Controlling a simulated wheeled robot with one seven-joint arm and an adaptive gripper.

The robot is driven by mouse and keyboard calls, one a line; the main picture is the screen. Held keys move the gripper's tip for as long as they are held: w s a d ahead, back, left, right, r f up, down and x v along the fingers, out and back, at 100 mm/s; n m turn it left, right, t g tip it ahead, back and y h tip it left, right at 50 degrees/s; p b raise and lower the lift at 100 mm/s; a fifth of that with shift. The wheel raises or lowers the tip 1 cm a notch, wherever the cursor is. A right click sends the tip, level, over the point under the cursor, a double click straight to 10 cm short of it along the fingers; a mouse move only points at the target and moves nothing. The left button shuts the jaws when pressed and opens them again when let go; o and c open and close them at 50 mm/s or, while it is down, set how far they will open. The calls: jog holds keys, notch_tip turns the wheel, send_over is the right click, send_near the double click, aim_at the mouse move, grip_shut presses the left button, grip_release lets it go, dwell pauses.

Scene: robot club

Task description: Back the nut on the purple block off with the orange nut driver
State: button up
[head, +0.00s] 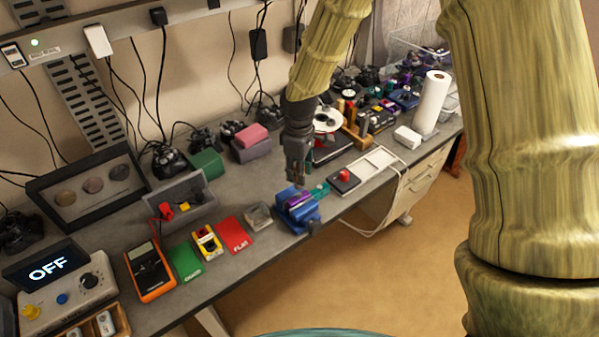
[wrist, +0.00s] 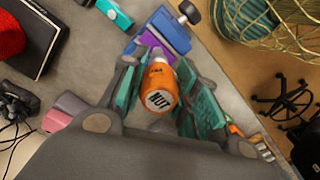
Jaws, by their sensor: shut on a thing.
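My gripper (head: 297,180) points down just above the blue vise (head: 303,215) at the front edge of the bench. The wrist view shows its teal-padded fingers (wrist: 160,95) closed around the orange nut driver (wrist: 161,80), whose end cap reads "NUT". The purple block (head: 299,200) sits in the vise jaws. In the wrist view, the purple block (wrist: 148,42) and blue vise (wrist: 172,32) lie just beyond the driver. The driver's tip and the nut are hidden, so I cannot tell whether they touch.
A black box with a red knob (head: 344,180) and a teal piece (head: 320,190) are right of the vise. Open floor (head: 340,290) lies in front of the bench.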

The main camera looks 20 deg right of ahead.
jog(key=shift+r, duration=1)
jog(key=shift+r, duration=0.2)
